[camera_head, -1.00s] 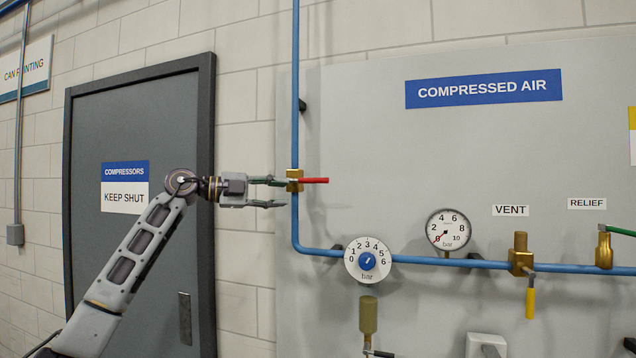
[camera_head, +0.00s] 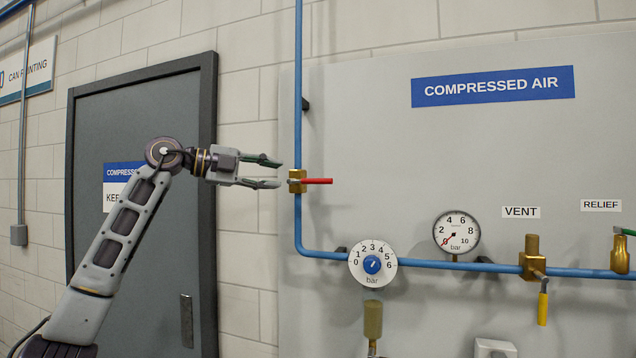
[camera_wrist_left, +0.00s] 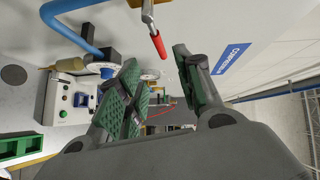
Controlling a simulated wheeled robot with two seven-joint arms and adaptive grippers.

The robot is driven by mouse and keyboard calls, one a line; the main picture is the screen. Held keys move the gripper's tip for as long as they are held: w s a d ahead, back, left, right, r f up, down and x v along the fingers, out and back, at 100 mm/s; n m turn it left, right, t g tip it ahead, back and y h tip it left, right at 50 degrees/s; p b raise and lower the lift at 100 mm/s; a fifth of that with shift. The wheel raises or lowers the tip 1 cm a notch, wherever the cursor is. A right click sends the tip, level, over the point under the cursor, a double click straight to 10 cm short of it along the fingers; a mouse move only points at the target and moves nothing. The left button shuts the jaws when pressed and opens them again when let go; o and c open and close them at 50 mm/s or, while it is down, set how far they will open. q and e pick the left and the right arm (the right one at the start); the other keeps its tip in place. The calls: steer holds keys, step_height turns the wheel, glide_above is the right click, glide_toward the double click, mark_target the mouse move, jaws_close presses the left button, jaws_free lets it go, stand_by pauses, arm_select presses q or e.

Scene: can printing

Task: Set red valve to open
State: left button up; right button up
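The red valve has a brass body (camera_head: 297,187) on the vertical blue pipe and a red lever (camera_head: 318,181) pointing right, horizontal and crosswise to the pipe. My left gripper (camera_head: 279,172) is open and empty just left of the valve body, its upper finger above lever height and its lower finger about level with it. In the left wrist view the red lever (camera_wrist_left: 158,45) shows in the gap between the spread fingertips (camera_wrist_left: 156,58), beyond them. I cannot tell whether a finger touches the valve. My right gripper is not in view.
The blue pipe (camera_head: 299,110) turns right below the valve to a blue-knobbed regulator (camera_head: 373,263), a pressure gauge (camera_head: 457,232) and a yellow-handled vent valve (camera_head: 543,308). A grey door (camera_head: 150,250) is behind my left arm. The panel right of the lever is clear.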

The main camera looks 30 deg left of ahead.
mark_target(314, 181)
arm_select(q)
steer(key=p+x, duration=0.3)
steer(key=x, duration=1)
steer(key=shift+d, duration=0.2)
jaws_close()
